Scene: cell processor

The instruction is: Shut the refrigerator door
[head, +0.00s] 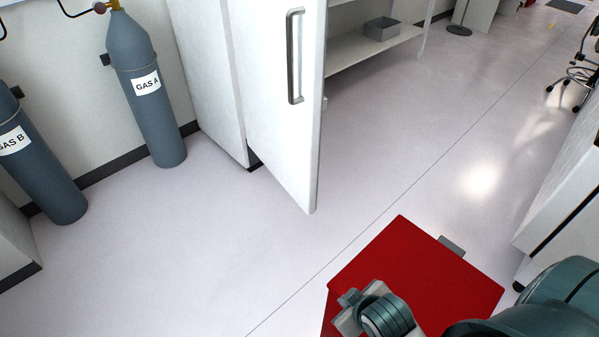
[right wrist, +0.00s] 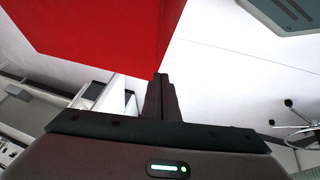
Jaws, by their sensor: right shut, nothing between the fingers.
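The refrigerator door (head: 275,110) is white and stands wide open at the top centre of the head view, jutting out from the white refrigerator body (head: 208,85). Its outer face shows, with an upright metal handle (head: 295,55) near the free edge. The door hides the refrigerator's inside. My right gripper (head: 350,299) is low in the head view, below and apart from the door. In the right wrist view its fingers (right wrist: 162,96) are together with nothing between them. My left gripper is not in view.
Two grey gas cylinders, Gas A (head: 147,100) and Gas B (head: 38,170), stand by the left wall. A shelf (head: 350,55) with a grey box (head: 381,29) is behind the door. A white cabinet (head: 560,215) and a wheeled chair (head: 575,80) are at the right. Floor around the door is clear.

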